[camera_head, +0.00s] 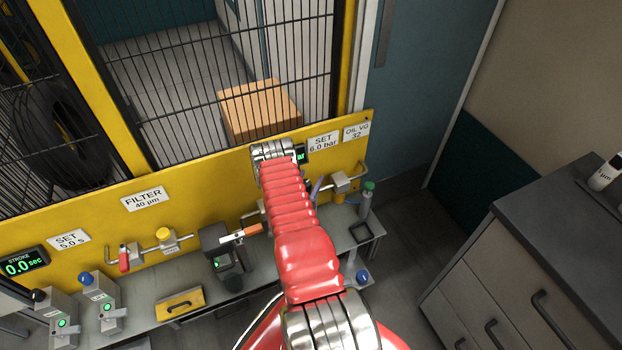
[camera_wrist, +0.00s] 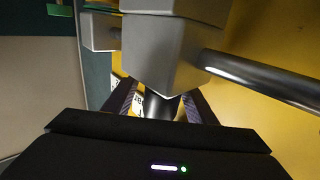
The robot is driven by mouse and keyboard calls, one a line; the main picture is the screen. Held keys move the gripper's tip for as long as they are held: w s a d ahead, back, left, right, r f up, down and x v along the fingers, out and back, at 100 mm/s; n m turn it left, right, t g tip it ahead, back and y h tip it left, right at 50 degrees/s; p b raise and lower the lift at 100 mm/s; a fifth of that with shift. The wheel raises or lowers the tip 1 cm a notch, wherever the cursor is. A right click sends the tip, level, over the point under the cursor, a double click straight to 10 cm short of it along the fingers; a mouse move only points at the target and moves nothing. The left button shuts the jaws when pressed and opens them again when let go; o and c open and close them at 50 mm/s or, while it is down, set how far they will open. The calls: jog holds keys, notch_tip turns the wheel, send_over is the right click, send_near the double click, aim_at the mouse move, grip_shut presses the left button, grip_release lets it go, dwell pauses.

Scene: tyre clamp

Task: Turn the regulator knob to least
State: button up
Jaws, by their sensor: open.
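In the wrist view my gripper (camera_wrist: 159,106) is open. Its two dark fingers stand on either side of a dark, shiny round part (camera_wrist: 160,106), which looks like the regulator knob, though it is mostly hidden. A grey angular body (camera_wrist: 160,50), likely the regulator, sits just beyond the fingers and covers part of them. I cannot tell whether the fingers touch the round part. A "SET 6.0 bar" label (camera_head: 323,142) is on the yellow panel beside a partly hidden display (camera_head: 301,155).
A metal pipe (camera_wrist: 265,82) runs right from the grey body, close to the gripper. In the head view, a black device with an orange-tipped lever (camera_head: 241,235) and a yellow-handled valve (camera_head: 163,240) are left of my arm. A green-topped bottle (camera_head: 366,199) is at right.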

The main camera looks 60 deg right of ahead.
jog(key=shift+d, duration=0.2)
jog(key=shift+c, duration=0.6)
jog(key=c, duration=0.9)
jog(key=shift+s+d, duration=0.1)
jog(key=shift+d, duration=0.1)
jog(key=shift+a, duration=0.15)
